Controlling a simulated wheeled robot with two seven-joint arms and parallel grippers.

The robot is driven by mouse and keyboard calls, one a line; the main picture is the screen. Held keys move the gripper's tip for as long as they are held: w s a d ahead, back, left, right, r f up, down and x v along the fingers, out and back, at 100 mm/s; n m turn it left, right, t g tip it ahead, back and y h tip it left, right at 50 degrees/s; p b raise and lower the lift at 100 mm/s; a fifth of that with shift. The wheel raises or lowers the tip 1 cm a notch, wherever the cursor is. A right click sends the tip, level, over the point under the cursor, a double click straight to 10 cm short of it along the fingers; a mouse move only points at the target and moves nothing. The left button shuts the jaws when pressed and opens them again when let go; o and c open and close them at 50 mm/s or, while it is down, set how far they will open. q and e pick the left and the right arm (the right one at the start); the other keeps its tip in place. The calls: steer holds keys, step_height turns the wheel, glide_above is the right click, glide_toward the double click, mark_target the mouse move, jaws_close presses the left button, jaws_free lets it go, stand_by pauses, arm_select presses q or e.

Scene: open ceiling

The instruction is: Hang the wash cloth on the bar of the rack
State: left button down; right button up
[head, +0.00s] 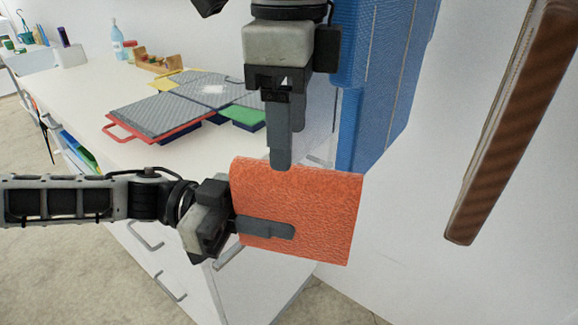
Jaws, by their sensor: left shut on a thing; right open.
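The orange wash cloth (325,205) is a flat, roughly square, textured piece held upright in front of the counter's corner. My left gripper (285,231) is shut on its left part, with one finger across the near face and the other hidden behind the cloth. My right gripper (287,150) points down from above and is open. Its lowest fingertip is at the cloth's top edge; I cannot tell if they touch. I cannot make out the rack or its bar with certainty; a thin pale piece shows just above the cloth, partly hidden.
A white counter (70,95) with drawer handles runs along the left. On it lie a grey board with a red handle (165,110), a green block (243,116) and a bottle (117,42). A large blue panel (375,90) stands behind.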

mark_target(289, 174)
step_height(289, 174, down, 6)
steer(key=shift+f, duration=0.25)
steer(key=c, duration=1.1)
arm_select(q)
steer(key=c, duration=1.5)
jaws_free()
arm_select(e)
steer(key=shift+o, duration=0.2)
